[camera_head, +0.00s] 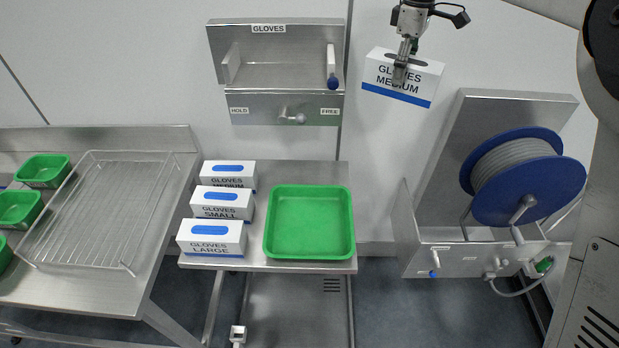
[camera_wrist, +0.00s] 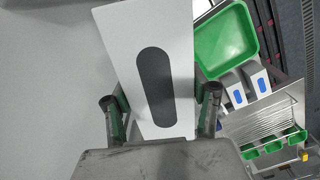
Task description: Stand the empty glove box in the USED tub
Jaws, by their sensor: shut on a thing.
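A white glove box (camera_head: 401,80) marked GLOVES MEDIUM, with a blue stripe along its bottom, hangs in my gripper (camera_head: 402,70) in front of the wall at the upper right, slightly tilted. In the wrist view my gripper (camera_wrist: 160,108) has its fingers at the two sides of this box (camera_wrist: 183,35). Its top slot shows dark there, with no blue in it. A green tub (camera_head: 309,222) stands on the steel table, below and left of the held box, and looks empty. It also shows in the wrist view (camera_wrist: 226,44). No USED label is readable on it.
Three glove boxes, MEDIUM (camera_head: 228,175), SMALL (camera_head: 222,203) and LARGE (camera_head: 211,238), stand left of the tub. A steel GLOVES holder (camera_head: 276,73) hangs above. A blue hose reel (camera_head: 527,177) is at the right. A wire rack (camera_head: 105,210) and small green tubs (camera_head: 42,170) are left.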

